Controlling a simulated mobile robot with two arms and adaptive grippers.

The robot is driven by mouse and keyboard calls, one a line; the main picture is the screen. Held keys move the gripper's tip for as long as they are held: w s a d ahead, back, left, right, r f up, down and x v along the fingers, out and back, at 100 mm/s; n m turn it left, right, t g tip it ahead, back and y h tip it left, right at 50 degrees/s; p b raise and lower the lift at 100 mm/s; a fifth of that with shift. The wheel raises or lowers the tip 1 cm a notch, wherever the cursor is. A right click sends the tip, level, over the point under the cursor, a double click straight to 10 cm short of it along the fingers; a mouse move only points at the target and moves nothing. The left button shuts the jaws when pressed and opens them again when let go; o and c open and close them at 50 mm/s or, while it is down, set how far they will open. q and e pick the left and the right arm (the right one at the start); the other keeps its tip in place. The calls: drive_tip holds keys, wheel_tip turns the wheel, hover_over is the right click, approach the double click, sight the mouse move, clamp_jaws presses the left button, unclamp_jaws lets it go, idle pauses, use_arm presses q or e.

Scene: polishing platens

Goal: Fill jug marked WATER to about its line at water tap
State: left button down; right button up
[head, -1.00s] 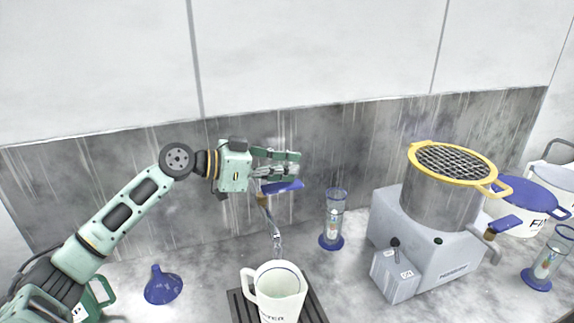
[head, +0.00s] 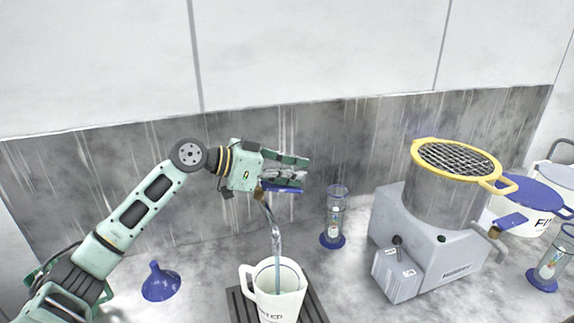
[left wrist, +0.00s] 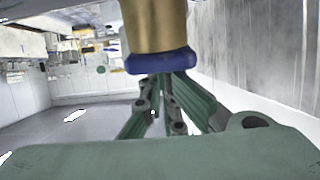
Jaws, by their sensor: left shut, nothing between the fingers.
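The white jug (head: 278,303), with dark lettering partly cut off by the frame's lower edge, stands upright below the water tap (head: 264,205). A stream of water (head: 277,245) runs from the tap into the jug, and some water shows inside it. The tap's blue lever (head: 283,190) lies just under the fingers of my left gripper (head: 300,170). That gripper is shut and empty. The left wrist view shows the gripper's fingers (left wrist: 165,105) below a brass part with a blue end (left wrist: 160,62). My right gripper is out of view.
The jug stands on a dark slatted grate (head: 240,305). A blue funnel (head: 161,283) is at left. A glass cylinder with a blue base (head: 334,225) stands right of the tap. A grey machine with a yellow-rimmed sieve (head: 430,235) and a white bucket (head: 540,218) fill the right.

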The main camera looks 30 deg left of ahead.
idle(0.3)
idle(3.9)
use_arm(q)
drive_tip(key=shift+d+r+p, duration=0.1)
drive_tip(key=shift+r+p, duration=0.5)
drive_tip(key=shift+r, duration=0.2)
drive_tip(key=shift+s+a, duration=0.15)
drive_tip(key=shift+a, duration=0.1)
drive_tip(key=v, duration=1.1)
drive_tip(key=shift+s+r, duration=0.15)
drive_tip(key=shift+r, duration=0.05)
drive_tip(key=shift+a, duration=0.1)
idle(0.4)
